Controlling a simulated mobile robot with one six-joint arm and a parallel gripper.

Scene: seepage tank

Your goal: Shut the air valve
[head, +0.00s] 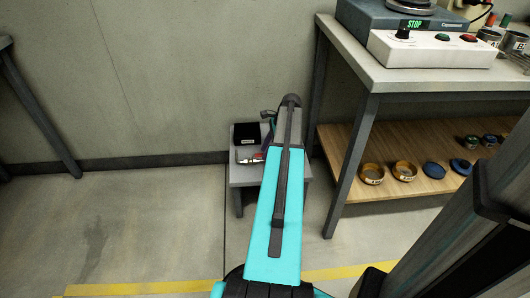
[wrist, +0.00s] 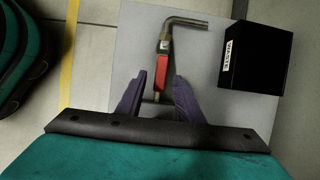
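The air valve (wrist: 164,48) lies on a small grey table in the wrist view. It has a bent metal pipe (wrist: 188,22) at its far end and a red lever (wrist: 163,72) in line with its body. In the head view the red and metal valve (head: 250,160) shows at the left of my arm. My gripper (wrist: 159,80) is open, with its two purple fingers on either side of the red lever's near part. Gaps show between the fingers and the lever; I cannot tell the height between them. My arm mostly hides the gripper in the head view.
A black box (wrist: 258,58) labelled WASTE stands right of the valve on the small grey table (wrist: 126,28). A larger bench (head: 415,78) with devices and a lower shelf with small dishes stands at the right. Floor at the left is clear.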

